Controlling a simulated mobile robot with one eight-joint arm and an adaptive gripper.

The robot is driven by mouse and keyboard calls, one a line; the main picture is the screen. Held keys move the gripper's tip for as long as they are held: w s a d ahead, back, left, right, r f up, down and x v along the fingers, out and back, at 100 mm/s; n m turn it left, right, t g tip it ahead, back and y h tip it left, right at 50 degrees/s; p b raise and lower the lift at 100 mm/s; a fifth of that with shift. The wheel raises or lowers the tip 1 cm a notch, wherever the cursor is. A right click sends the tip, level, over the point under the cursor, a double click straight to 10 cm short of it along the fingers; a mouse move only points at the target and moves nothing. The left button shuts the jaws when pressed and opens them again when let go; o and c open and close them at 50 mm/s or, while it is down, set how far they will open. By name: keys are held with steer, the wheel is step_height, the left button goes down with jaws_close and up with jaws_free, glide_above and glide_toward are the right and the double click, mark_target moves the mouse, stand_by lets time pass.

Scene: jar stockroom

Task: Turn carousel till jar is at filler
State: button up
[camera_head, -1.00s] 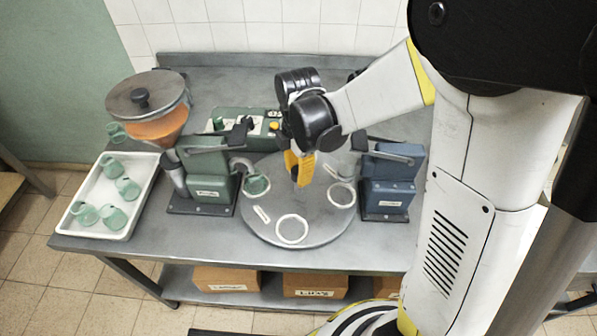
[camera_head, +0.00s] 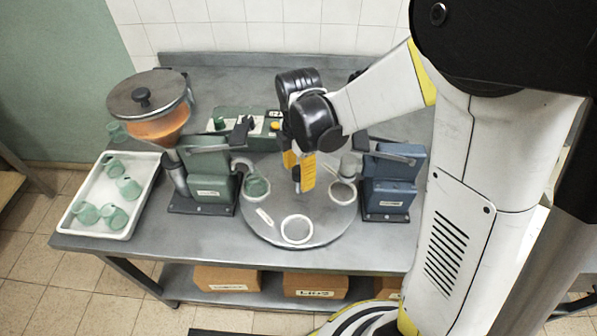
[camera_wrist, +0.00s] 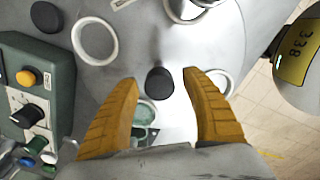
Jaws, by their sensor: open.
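The carousel (camera_head: 327,222) is a grey round plate with white ring seats. A green jar (camera_head: 256,186) sits in a seat at its left edge, beside the green machine (camera_head: 208,165) under the orange-filled hopper (camera_head: 160,127). I cannot tell whether the jar is exactly under the machine's outlet. The front ring seat (camera_head: 297,229) is empty. My gripper (camera_head: 299,172) is low over the carousel's middle, its yellow fingers open. In the wrist view a dark round knob (camera_wrist: 160,80) shows between the fingertips, apart from both; a green jar (camera_wrist: 146,114) shows partly between the fingers.
A blue machine (camera_head: 392,180) stands at the carousel's right edge. A green control box (camera_head: 250,122) with a yellow button is behind. A white tray (camera_head: 75,237) with several green jars lies at the left. Cardboard boxes (camera_head: 316,283) sit on the lower shelf.

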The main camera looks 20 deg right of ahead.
step_height(320, 180, up, 12)
stand_by(0.5)
steer(key=s+d+m+t+b, duration=0.1)
steer(key=s+d+m+t, duration=0.3)
steer(key=m, duration=1.6)
steer(key=s+t, duration=0.3)
steer(key=s, duration=0.4)
steer(key=shift+s+d+r+m+b, duration=0.15)
steer(key=shift+s+r+m+b, duration=0.15)
steer(key=shift+r+m+b, duration=0.1)
